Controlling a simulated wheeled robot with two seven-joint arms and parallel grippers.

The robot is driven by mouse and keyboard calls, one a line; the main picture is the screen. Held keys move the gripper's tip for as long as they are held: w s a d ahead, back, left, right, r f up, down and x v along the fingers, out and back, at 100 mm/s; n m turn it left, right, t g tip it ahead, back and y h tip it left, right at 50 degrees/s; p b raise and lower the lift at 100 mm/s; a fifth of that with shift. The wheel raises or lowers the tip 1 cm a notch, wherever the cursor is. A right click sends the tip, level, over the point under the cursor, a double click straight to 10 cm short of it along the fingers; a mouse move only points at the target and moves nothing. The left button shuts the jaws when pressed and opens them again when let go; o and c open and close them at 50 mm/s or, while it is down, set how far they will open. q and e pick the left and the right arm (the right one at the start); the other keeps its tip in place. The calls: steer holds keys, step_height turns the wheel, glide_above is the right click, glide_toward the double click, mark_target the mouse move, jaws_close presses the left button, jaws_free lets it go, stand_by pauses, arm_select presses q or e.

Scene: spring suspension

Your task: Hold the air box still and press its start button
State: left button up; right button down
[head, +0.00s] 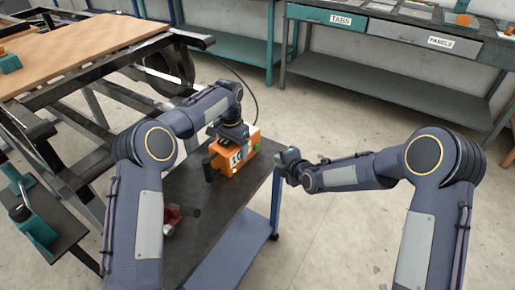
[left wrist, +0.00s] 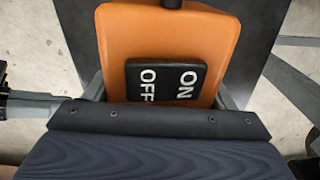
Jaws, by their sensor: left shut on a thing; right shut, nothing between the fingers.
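The orange air box (head: 226,165) stands on the dark top of a small cart in the head view. Its front has a white label, and small green spots show on it; I cannot tell which is the start button. My left gripper (head: 238,141) is shut on the box from above. In the left wrist view, the orange box (left wrist: 200,38) sits between the fingers, with a black ON/OFF panel (left wrist: 165,82) on it. My right gripper (head: 284,163) is shut and empty, to the right of the box and apart from it.
The cart top (head: 205,240) is mostly bare, with a red item (head: 171,214) near my left arm. A wooden-topped bench (head: 85,45) stands at the left. A shelf unit with TABS and PANELS labels (head: 400,45) stands at the back right. Open floor lies between.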

arm_select(q)
steer(key=o, duration=1.2)
